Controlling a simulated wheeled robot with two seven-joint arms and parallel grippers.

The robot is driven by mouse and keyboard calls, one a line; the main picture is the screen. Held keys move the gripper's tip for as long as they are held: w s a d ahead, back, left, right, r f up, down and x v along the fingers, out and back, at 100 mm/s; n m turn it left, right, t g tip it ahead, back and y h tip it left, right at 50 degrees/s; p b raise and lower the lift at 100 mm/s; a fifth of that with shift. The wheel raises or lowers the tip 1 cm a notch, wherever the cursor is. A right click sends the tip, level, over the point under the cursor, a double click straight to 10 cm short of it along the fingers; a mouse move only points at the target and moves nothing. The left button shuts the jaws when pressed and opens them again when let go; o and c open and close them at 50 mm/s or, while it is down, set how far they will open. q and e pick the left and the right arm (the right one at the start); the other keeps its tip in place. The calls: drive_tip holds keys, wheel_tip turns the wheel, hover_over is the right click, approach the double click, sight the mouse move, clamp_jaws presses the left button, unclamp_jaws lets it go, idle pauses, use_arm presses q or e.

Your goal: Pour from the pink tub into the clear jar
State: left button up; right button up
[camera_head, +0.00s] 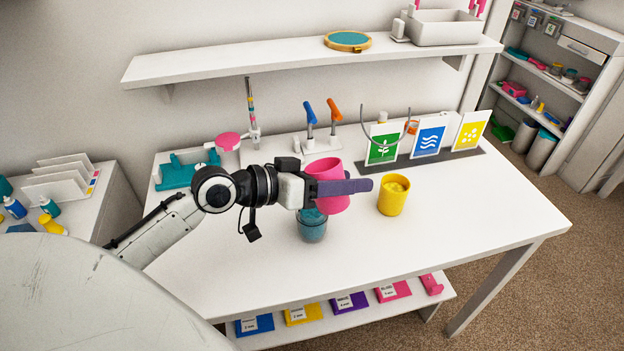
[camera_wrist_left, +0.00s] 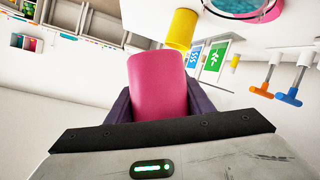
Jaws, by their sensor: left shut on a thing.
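The pink tub (camera_head: 325,168) is held by my left gripper (camera_head: 346,187), whose purple fingers are shut around it. The tub is tilted and above the table, over the clear jar (camera_head: 312,226). The jar stands upright on the white table and shows teal contents; its top is partly hidden behind the tub and the gripper. In the left wrist view the pink tub (camera_wrist_left: 157,84) fills the space between the dark purple fingers. The inside of the tub cannot be seen. My right gripper is not in view.
A yellow tub (camera_head: 393,196) with yellow contents stands close to the right of the pink tub. Behind are blue and orange handled tools (camera_head: 322,135) and picture cards (camera_head: 428,140) in a dark holder. The table's right and front areas are clear. A shelf (camera_head: 300,62) hangs above.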

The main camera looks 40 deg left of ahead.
use_arm(q)
drive_tip(key=m+y, duration=0.1)
drive_tip(key=d+r+m, duration=0.1)
drive_tip(key=d+r+m+y, duration=0.1)
drive_tip(key=shift+s+d+y+p, duration=0.15)
drive_tip(key=shift+s+y+p, duration=0.15)
drive_tip(key=shift+p, duration=0.1)
drive_tip(key=shift+f, duration=0.1)
idle(0.6)
drive_tip(key=s+r+m+g+h, duration=0.2)
drive_tip(key=s+m+g+h, duration=0.2)
drive_tip(key=s, duration=0.6)
drive_tip(key=d+m+h, duration=0.1)
drive_tip(key=m+h, duration=0.1)
drive_tip(key=shift+r+m+g, duration=0.3)
drive_tip(key=shift+m+g, duration=0.1)
drive_tip(key=shift+w, duration=0.1)
